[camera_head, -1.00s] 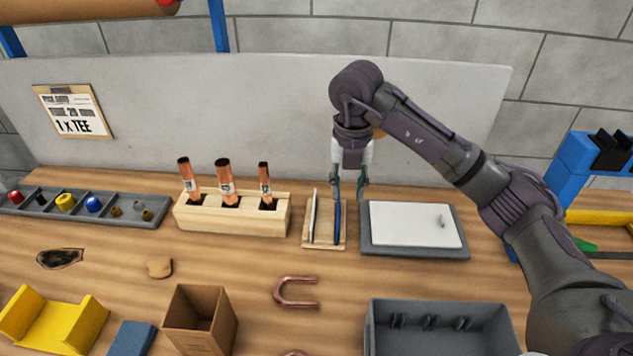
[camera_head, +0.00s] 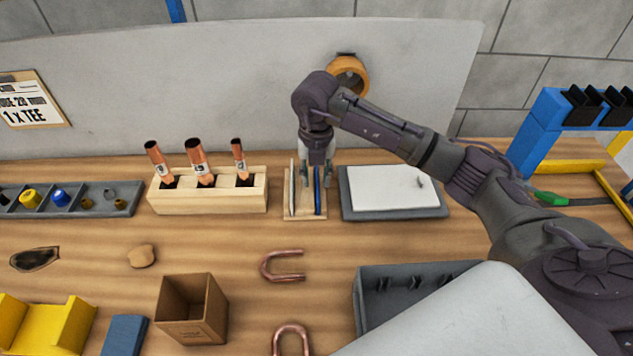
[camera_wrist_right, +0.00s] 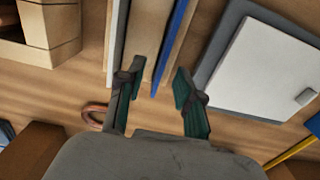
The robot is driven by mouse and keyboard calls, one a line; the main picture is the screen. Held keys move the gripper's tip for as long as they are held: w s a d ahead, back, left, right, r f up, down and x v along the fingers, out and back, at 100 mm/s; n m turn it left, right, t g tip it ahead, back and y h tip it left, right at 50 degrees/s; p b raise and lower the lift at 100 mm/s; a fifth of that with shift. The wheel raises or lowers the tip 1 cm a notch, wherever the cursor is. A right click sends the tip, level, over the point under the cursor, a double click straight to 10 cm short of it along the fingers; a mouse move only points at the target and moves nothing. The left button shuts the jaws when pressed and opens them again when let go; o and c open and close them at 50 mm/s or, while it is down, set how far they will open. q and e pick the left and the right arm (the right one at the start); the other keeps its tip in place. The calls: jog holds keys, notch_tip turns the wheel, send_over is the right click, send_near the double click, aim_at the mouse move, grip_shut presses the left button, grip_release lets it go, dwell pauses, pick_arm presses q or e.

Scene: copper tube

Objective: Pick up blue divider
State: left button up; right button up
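The blue divider (camera_head: 317,195) stands upright in the right part of a small wooden rack (camera_head: 303,217). It also shows as a thin blue strip (camera_wrist_right: 173,45) in the right wrist view. My right gripper (camera_head: 316,181) is above the rack, pointing down, with its fingers apart. In the right wrist view the open fingers (camera_wrist_right: 157,78) lie one on each side of the blue strip, with no visible grip on it. A light divider (camera_head: 292,188) stands at the left of the same rack. My left gripper is not in view.
A wooden block with copper tubes (camera_head: 207,198) stands left of the rack. A grey tray with a white plate (camera_head: 346,200) lies close on its right. A grey bin (camera_head: 362,290), a cardboard box (camera_head: 193,322) and copper bends (camera_head: 268,268) are nearer. The back panel (camera_head: 240,80) rises behind.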

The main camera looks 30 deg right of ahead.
aim_at(317, 186)
jog(key=shift+d+f+p, duration=0.1)
jog(key=shift+f+p, duration=0.45)
jog(key=shift+f, duration=1.45)
grip_shut()
